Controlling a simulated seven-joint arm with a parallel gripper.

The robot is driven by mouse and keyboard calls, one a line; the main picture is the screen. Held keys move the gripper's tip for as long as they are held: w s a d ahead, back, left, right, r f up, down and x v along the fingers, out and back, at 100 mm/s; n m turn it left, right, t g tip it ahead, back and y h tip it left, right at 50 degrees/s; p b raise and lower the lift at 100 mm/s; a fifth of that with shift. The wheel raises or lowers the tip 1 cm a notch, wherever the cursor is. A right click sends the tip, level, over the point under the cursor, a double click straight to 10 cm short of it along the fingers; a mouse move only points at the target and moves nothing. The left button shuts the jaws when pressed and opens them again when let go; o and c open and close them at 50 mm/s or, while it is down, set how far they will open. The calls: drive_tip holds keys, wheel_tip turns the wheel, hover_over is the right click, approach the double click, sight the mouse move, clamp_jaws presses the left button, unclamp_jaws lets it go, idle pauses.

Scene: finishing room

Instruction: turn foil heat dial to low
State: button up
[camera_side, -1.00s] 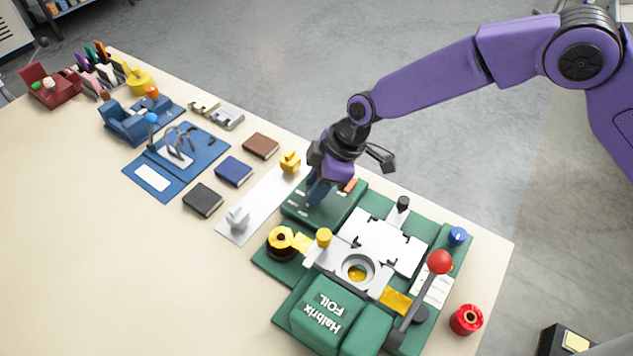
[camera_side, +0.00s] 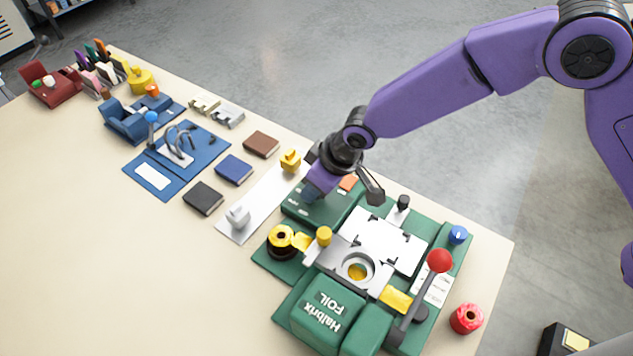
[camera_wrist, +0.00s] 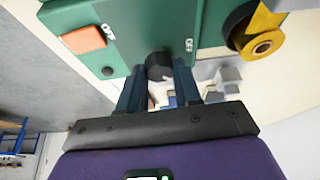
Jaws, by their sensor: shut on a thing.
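The green foil press (camera_side: 318,312), lettered "Halbrix FOIL", stands at the table's front right. Its green control box (camera_side: 335,214) has an orange switch (camera_side: 348,183), which also shows in the wrist view (camera_wrist: 83,39). The black heat dial (camera_wrist: 159,64) sticks out of the box face in the wrist view. My gripper (camera_wrist: 158,80) is shut on the dial, with one dark blue finger on each side of it. In the side view my gripper (camera_side: 309,195) is down at the control box and hides the dial. The dial's pointer and its low mark cannot be made out.
A red-knobbed lever (camera_side: 439,261) rises at the press's right. A yellow foil roll (camera_side: 282,238) sits at its left and a red roll (camera_side: 466,319) at its right. A blue press (camera_side: 178,150) and small books (camera_side: 203,199) lie further left. The table's front left is clear.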

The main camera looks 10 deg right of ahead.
idle(0.4)
drive_tip(key=o, duration=1)
drive_tip(key=shift+o, duration=0.2)
drive_tip(key=v, duration=1.7)
drive_tip(key=shift+r, duration=0.2)
drive_tip(key=s+d+n+g+h, duration=0.1)
drive_tip(key=s+d, duration=0.6)
drive_tip(key=d, duration=0.4)
drive_tip(key=s+d+n+g+h, duration=0.1)
drive_tip(key=s+d, duration=0.7)
drive_tip(key=d, duration=0.4)
drive_tip(key=s+d+n+g+h, duration=0.1)
drive_tip(key=s+d, duration=0.6)
drive_tip(key=d, duration=0.5)
drive_tip(key=shift+s+f, duration=0.25)
drive_tip(key=shift+f, duration=0.15)
